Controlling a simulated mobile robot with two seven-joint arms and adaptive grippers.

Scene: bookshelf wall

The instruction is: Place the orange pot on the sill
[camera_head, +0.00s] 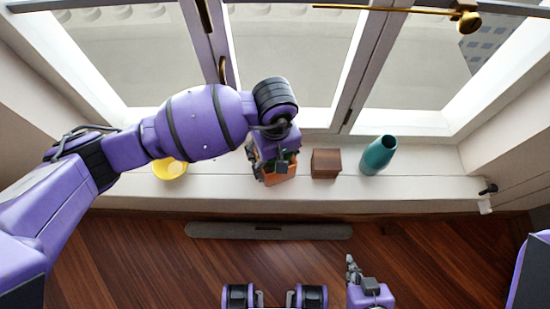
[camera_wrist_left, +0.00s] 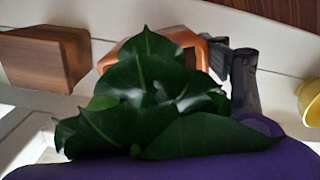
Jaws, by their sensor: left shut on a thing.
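The orange pot (camera_head: 281,178) is at the white window sill (camera_head: 225,188), between a yellow bowl-like thing and a brown wooden box. I cannot tell whether its base touches the sill. My left gripper (camera_head: 268,170) is shut on the pot from above and partly hides it. In the left wrist view the orange pot (camera_wrist_left: 192,44) shows behind dark green leaves (camera_wrist_left: 150,105), with a dark finger (camera_wrist_left: 243,80) at its side. My right gripper (camera_head: 354,272) is low in the head view, over the floor, away from the sill; its opening is unclear.
The brown box (camera_head: 326,163) stands close right of the pot, and a teal vase (camera_head: 379,155) farther right. The yellow bowl-like thing (camera_head: 170,169) is at the left, partly behind my left arm. Window frames rise behind.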

